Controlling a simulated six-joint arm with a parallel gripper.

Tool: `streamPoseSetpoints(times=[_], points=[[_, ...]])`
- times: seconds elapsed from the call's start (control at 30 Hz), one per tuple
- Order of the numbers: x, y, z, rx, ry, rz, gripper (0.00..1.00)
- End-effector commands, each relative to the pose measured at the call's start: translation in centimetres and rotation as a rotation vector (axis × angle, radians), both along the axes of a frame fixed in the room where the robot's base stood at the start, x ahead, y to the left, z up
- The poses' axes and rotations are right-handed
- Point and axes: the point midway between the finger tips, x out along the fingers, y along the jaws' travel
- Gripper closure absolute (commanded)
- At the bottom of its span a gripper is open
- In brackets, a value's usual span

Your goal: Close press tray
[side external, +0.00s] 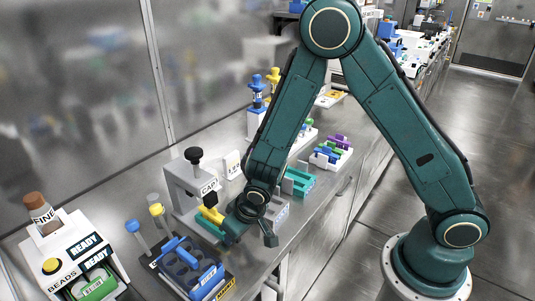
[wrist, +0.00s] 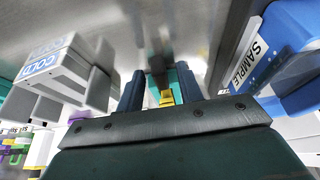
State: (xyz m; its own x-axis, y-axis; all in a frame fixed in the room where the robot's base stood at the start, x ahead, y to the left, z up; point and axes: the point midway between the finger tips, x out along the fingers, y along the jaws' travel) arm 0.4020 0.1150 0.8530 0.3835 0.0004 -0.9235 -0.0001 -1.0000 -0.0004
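The press (side external: 183,190) is a grey frame with a black knob on top, standing on the steel bench. Its teal tray (side external: 207,231) shows low at its front, with a yellow handle (side external: 210,214). My gripper (side external: 230,225) is low beside the handle and hides part of the tray. In the wrist view my two dark blue fingers (wrist: 160,90) stand apart. The yellow handle (wrist: 166,97) lies in the gap between them, nearer the right finger, with the teal tray (wrist: 183,78) behind it. I cannot tell whether a finger touches the handle.
A blue SAMPLE rack (side external: 205,275) stands close in front of the press; it is at right in the wrist view (wrist: 295,50). A grey COLD block (wrist: 65,70) is at left there. A bead dispenser (side external: 72,258) stands at the near left. Teal racks (side external: 298,182) stand beyond my gripper.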

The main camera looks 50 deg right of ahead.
Motion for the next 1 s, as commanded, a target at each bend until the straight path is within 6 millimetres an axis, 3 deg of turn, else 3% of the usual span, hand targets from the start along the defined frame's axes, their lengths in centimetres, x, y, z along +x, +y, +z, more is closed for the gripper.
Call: streamPoseSetpoints(times=[0.2, 0.4, 0.67, 1.0], points=[[0.0, 0.0, 0.0, 0.000, 0.000, 0.000, 0.66], [0.0, 0.0, 0.0, 0.000, 0.000, 0.000, 1.00], [0.3, 0.0, 0.0, 0.000, 0.000, 0.000, 1.00], [3.4, 0.0, 0.0, 0.002, 0.001, -0.001, 1.00]])
